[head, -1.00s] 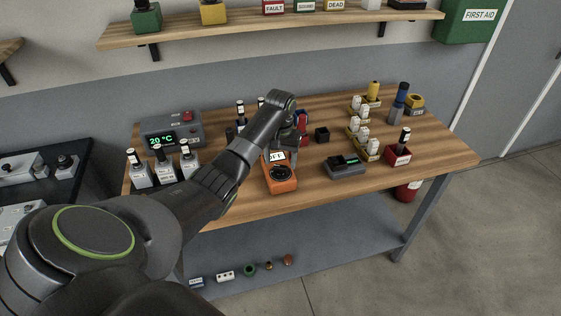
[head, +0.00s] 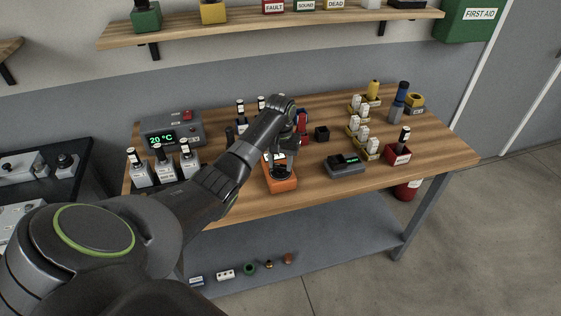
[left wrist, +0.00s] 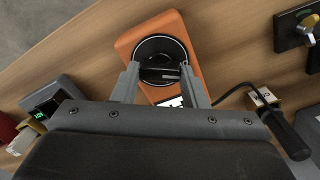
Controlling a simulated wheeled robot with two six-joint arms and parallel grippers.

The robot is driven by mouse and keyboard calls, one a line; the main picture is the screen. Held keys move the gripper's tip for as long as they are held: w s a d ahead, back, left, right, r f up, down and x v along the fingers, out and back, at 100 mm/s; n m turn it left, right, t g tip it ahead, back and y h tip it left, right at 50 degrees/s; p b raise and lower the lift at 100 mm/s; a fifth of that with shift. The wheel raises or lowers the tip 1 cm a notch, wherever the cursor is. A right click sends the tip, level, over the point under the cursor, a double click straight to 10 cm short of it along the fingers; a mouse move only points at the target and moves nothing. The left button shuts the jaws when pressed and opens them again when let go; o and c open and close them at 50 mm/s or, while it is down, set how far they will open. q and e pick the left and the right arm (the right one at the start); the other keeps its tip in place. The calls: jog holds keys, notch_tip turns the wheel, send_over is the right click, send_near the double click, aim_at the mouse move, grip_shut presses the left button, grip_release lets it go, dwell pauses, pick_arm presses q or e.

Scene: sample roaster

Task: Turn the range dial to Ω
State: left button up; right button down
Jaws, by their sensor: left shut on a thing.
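The orange meter (head: 281,186) lies on the wooden bench near its front edge, below my left gripper. Its round black range dial (left wrist: 160,50) shows in the left wrist view, with a raised bar knob across it and a small white mark at the bar's right end. My left gripper (left wrist: 162,73) points down at the dial, with its two fingers at either side of the bar; it is shut on the knob. In the head view the left gripper (head: 281,170) hides most of the dial and the display. The dial's printed positions cannot be read. My right gripper is not in view.
A dark grey device (head: 346,165) with a lit display stands right of the meter. Grey bottles (head: 165,167) and a 20 °C box (head: 172,132) stand at the left. A red holder (head: 398,154) is at the right. A black probe and cable (left wrist: 285,130) lie beside the meter.

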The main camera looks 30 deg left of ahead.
pick_arm(q)
jog(key=shift+r, duration=0.1)
jog(key=shift+r+m+p, duration=0.1)
jog(key=shift+m+p, duration=0.6)
jog(key=shift+m, duration=0.1)
jog(key=m+p, duration=0.1)
jog(key=m, duration=0.1)
jog(key=shift+m+p, duration=0.3)
jog(key=m+p, duration=0.1)
jog(key=m, duration=0.1)
jog(key=shift+m, duration=0.4)
jog(key=m+p, duration=0.1)
jog(key=m, duration=0.2)
jog(key=shift+m, duration=0.3)
jog(key=m+p, duration=0.1)
jog(key=m, duration=0.8)
jog(key=shift+m, duration=2)
